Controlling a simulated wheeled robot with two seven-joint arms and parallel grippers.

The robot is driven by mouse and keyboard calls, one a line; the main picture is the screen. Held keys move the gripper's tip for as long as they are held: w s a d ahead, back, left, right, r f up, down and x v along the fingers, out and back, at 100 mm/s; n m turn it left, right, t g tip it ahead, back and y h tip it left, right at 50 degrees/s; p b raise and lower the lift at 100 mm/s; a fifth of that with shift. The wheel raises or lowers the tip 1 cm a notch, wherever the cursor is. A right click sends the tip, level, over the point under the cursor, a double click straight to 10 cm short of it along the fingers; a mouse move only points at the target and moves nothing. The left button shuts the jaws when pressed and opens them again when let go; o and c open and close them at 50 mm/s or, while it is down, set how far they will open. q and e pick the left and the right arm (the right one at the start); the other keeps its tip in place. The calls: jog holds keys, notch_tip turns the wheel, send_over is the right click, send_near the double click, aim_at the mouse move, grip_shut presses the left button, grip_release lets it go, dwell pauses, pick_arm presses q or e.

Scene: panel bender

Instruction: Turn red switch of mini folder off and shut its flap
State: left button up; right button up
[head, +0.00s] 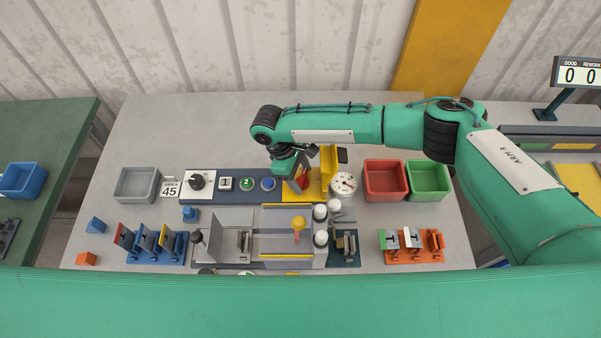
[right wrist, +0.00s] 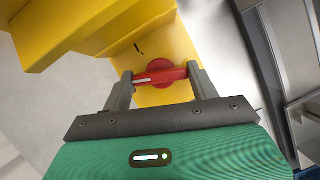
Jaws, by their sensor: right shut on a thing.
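The yellow flap (head: 328,163) stands raised just right of the switch. It also appears as a yellow panel (right wrist: 75,35) in the right wrist view. My left gripper is not in view.
A white dial gauge (head: 343,184) stands right of the flap, with red (head: 385,180) and green (head: 428,178) bins beyond. The table behind is clear.

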jog(key=shift+s+a+n+t+p, duration=0.1)
jog(key=shift+n+t+p, duration=0.45)
jog(key=shift+n, duration=1.45)
jog(key=o, duration=1)
jog(key=shift+r, duration=0.1)
jog(key=shift+a+r+b, duration=0.2)
jog(key=shift+r+b, duration=0.1)
jog(key=shift+b, duration=0.05)
jog(key=shift+b+v, duration=1.7)
jog(key=shift+v, duration=4.8)
jog(key=shift+s, duration=0.2)
